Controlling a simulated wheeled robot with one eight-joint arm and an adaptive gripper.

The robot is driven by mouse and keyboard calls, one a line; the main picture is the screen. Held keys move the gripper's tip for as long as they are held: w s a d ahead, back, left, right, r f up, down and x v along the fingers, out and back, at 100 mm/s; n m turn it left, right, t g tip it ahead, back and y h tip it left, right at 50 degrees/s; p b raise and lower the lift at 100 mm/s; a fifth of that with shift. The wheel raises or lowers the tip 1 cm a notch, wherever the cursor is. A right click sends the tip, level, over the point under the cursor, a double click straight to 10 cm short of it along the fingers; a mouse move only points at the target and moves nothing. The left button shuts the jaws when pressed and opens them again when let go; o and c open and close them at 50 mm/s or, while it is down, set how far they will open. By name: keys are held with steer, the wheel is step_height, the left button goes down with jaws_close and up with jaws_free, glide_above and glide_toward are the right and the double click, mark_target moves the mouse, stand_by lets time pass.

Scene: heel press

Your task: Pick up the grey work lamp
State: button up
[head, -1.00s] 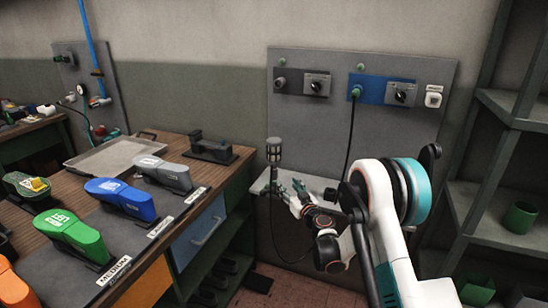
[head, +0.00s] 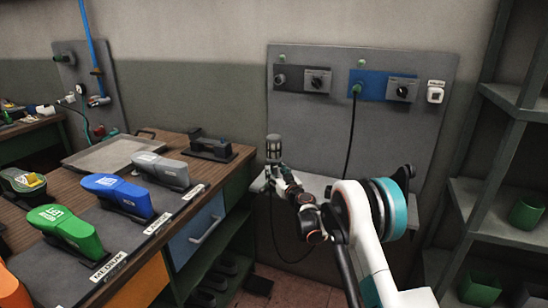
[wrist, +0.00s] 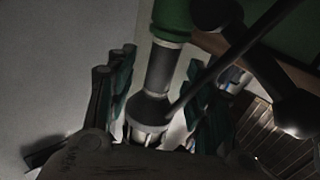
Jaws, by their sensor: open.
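The grey work lamp (head: 274,147) stands upright at the near left end of a small wall shelf, its caged head showing in the head view. Its lower part is hidden behind my gripper (head: 274,177). In the dark wrist view, a grey cylinder with a pale band, which looks like the lamp (wrist: 158,70), lies between the two dark green fingers of my gripper (wrist: 163,88). The fingers are apart, one on each side of it. I cannot tell whether either touches it.
The small shelf (head: 318,186) runs right below a grey wall panel (head: 314,130). A black cable (head: 351,135) hangs from the blue socket plate. A workbench with several coloured shoe forms and a grey tray (head: 105,156) stands left. Grey shelving (head: 487,195) stands right.

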steer(key=shift+x, duration=1.25)
steer(key=shift+c, duration=0.6)
jaws_close()
steer(key=shift+r, duration=0.1)
step_height(320, 180, up, 20)
steer(key=p, duration=0.6)
glide_above(274, 136)
steer(key=shift+s, duration=0.2)
steer(key=shift+r+p, duration=1.15)
steer(key=shift+r, duration=0.75)
